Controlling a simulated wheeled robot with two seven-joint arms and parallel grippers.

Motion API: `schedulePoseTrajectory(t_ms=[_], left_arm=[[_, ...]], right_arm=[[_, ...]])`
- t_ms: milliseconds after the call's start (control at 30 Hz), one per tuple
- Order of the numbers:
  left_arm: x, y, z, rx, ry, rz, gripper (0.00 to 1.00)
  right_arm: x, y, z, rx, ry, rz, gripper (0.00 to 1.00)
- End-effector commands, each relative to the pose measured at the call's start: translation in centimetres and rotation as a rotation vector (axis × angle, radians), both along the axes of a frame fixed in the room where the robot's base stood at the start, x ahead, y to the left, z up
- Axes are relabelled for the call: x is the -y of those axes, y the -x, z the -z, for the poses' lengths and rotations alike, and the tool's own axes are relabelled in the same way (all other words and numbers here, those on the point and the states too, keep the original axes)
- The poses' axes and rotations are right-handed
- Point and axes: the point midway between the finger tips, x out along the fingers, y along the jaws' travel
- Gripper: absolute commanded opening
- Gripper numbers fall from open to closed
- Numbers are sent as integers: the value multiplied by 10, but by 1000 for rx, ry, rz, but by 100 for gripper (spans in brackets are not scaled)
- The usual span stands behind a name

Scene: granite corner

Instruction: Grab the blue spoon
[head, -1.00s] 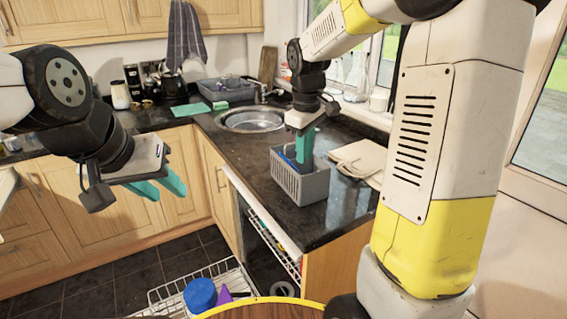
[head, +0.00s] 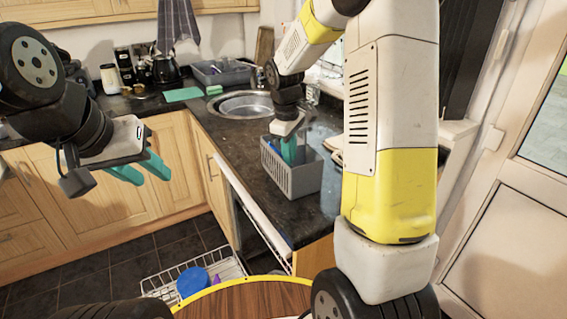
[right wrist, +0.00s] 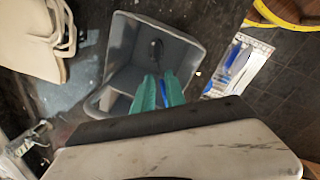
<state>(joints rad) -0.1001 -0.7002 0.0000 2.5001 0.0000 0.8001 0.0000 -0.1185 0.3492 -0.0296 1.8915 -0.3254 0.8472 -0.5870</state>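The grey cutlery caddy (head: 291,180) stands on the dark worktop. My right gripper (head: 289,149) points down into it. In the right wrist view a blue handle, seemingly the blue spoon's (right wrist: 166,91), lies between the two teal fingers of my right gripper (right wrist: 159,92). The fingers are close together and appear shut on it. A dark spoon-shaped end (right wrist: 157,48) shows inside the caddy beyond the fingertips; I cannot tell whether it is the same spoon. My left gripper (head: 143,170) is open and empty, in the air at the left.
A sink (head: 245,104) and a grey dish tub (head: 222,71) lie behind the caddy. A beige board (right wrist: 35,35) lies beside the caddy. Below the worktop is an open dishwasher rack (head: 195,278) with a blue bowl (head: 192,282). A wooden round top with a yellow edge (head: 255,297) is at the front.

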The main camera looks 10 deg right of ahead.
Motion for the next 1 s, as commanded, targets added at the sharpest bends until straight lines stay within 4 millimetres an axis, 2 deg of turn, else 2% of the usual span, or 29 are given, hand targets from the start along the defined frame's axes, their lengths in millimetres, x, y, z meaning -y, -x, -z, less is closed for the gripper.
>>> schedulePoseTrajectory(t_ms=[133,367,400,467,500,1000], left_arm=[[0,0,0,0,0,0,36],[0,0,0,0,0,0,36],[0,0,0,0,0,0,36],[0,0,0,0,0,0,36],[0,0,0,0,0,0,36],[0,0,0,0,0,0,36]], right_arm=[[1,-2,15,0,0,-1,16],[1,-2,17,1,0,-1,16],[1,-2,17,1,0,-1,14],[1,-2,17,1,0,0,2],[1,-2,17,1,0,0,0],[1,-2,16,2,-1,0,0]])
